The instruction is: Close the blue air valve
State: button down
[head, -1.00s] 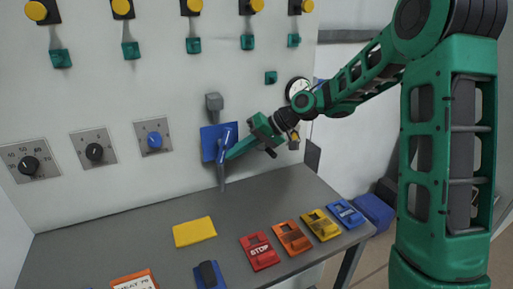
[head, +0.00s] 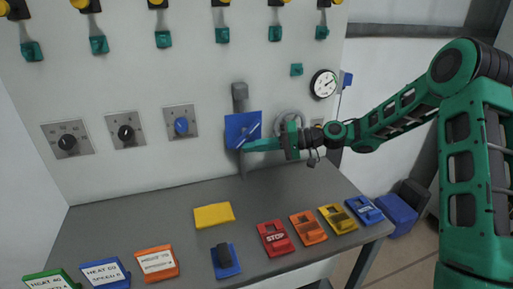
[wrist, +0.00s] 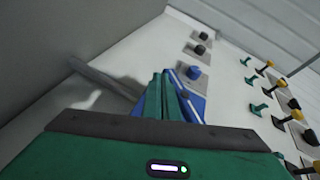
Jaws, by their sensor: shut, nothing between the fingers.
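The blue air valve (head: 236,126) is a blue square plate on a vertical grey pipe (head: 240,97) on the pale panel. A slim blue lever (head: 254,129) with a light edge slants across its right part. My gripper (head: 246,147) comes in from the right, its green fingers together at the plate's lower part, partly covering it. In the wrist view my shut fingers (wrist: 161,88) lie in front of the blue plate (wrist: 197,103), with the lever (wrist: 177,90) close along their right side. I cannot tell whether they touch it.
A grey table (head: 165,205) stands below, carrying a yellow block (head: 214,215), a blue block with a black knob (head: 225,262), a red STOP block (head: 275,238) and several coloured label blocks. Knobs are left of the valve. A gauge (head: 324,84) and grey wheel (head: 288,122) are right.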

jog(key=shift+s+a, duration=0.15)
jog(key=shift+a, duration=0.25)
dwell(1.1)
jog(key=shift+d+f, duration=0.1)
jog(key=shift+f, duration=0.05)
jog(key=d+f, duration=0.1)
jog(key=d, duration=1.1)
jog(key=shift+f, duration=0.3)
jog(key=shift+d, duration=0.1)
